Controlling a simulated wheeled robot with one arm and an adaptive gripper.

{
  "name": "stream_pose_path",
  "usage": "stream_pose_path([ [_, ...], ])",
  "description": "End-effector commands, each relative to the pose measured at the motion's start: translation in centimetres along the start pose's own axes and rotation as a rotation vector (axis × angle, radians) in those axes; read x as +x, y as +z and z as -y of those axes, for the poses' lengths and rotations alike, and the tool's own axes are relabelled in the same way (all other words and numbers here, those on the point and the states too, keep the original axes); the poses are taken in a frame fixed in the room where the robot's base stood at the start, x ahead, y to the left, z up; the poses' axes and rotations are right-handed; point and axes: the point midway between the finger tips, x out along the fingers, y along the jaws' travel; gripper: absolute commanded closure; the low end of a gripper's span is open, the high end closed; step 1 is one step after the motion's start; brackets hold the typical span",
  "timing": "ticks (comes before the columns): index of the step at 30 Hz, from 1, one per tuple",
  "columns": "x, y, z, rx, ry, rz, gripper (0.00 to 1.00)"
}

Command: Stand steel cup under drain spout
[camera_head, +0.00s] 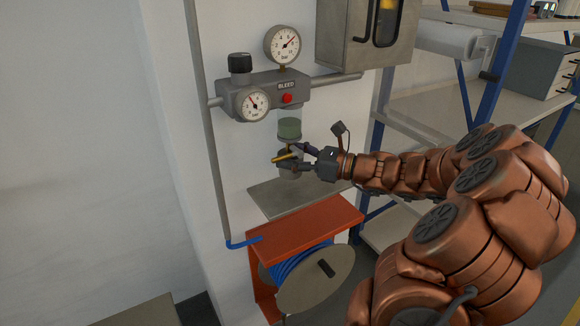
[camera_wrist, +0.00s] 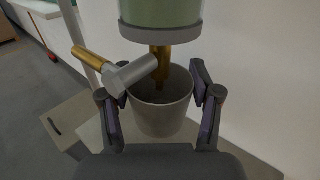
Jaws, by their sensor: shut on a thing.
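The steel cup (camera_wrist: 163,117) is a grey tapered cup, upright and open at the top. My gripper (camera_wrist: 160,108) is shut on it, one finger on each side, in the wrist view. The brass drain spout (camera_wrist: 160,60) comes down over the cup's mouth, and its lower end shows inside the rim. A valve with a brass handle (camera_wrist: 88,60) sticks out to the left of the spout. In the head view my gripper (camera_head: 295,162) is below the filter bowl (camera_head: 290,128), and the cup (camera_head: 289,172) is partly hidden by the fingers.
A grey shelf plate (camera_head: 300,197) projects from the wall below the cup, with a gap between. Under it is an orange bracket (camera_head: 310,222) with a blue hose reel (camera_head: 310,275). Gauges and a red button (camera_head: 287,98) sit above. A metal cabinet (camera_head: 365,35) hangs at upper right.

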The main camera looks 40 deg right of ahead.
Motion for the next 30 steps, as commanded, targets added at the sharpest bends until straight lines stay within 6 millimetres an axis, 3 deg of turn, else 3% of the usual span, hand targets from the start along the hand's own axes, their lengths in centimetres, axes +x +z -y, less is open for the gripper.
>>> stream_pose_path([
  [9,0.2,-3.4,-0.1,0.001,-0.001,-0.002,0.71],
  [23,0.2,-3.9,-0.2,-0.001,0.0,0.0,0.71],
  [24,0.2,-3.8,-0.2,-0.001,0.0,-0.001,0.33],
  [30,0.2,-3.8,-0.2,-0.001,0.0,-0.001,0.12],
])
